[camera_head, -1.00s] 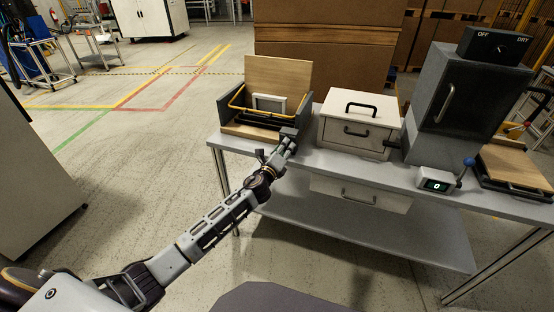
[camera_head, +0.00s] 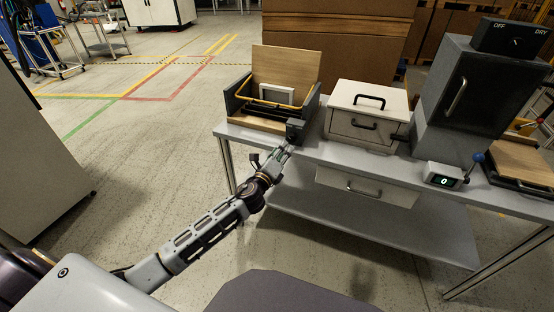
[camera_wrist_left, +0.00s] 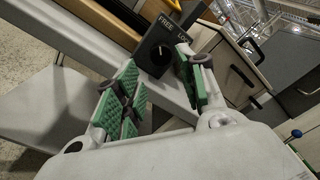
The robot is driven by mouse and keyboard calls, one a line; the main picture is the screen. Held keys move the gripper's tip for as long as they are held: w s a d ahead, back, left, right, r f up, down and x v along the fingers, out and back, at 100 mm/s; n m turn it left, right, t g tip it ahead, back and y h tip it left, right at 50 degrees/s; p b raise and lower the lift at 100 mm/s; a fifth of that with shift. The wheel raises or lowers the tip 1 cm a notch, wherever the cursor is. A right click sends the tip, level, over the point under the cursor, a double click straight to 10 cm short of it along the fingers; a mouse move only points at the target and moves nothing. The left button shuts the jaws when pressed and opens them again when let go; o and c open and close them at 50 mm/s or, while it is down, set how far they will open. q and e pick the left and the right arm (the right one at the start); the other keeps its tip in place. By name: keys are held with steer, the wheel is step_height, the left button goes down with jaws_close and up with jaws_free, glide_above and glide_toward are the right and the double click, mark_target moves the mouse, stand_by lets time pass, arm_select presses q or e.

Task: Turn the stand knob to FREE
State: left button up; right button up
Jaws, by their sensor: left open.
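The stand knob is a dark round knob (camera_wrist_left: 159,56) on a small black box marked FREE and LOCK in the left wrist view. I cannot clearly read which word it points to. The box (camera_head: 296,130) sits at the table's front edge, before the open-lidded case, in the head view. My left gripper (camera_head: 287,149) is open just in front of the box. In the left wrist view its green-padded fingers (camera_wrist_left: 157,62) stand apart on either side of the knob, with nothing held. Contact with the knob cannot be told. My right gripper is not in view.
The open case (camera_head: 240,108) with a wooden lid stands behind the box. A white drawer cabinet (camera_head: 345,127), a dark grey cabinet (camera_head: 470,92) with an OFF/DRY dial and a small display (camera_head: 442,176) stand to the right. Floor left of the table is clear.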

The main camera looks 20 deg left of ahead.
arm_select(q)
steer(key=shift+s+a, duration=0.15)
steer(key=shift+s, duration=1.8)
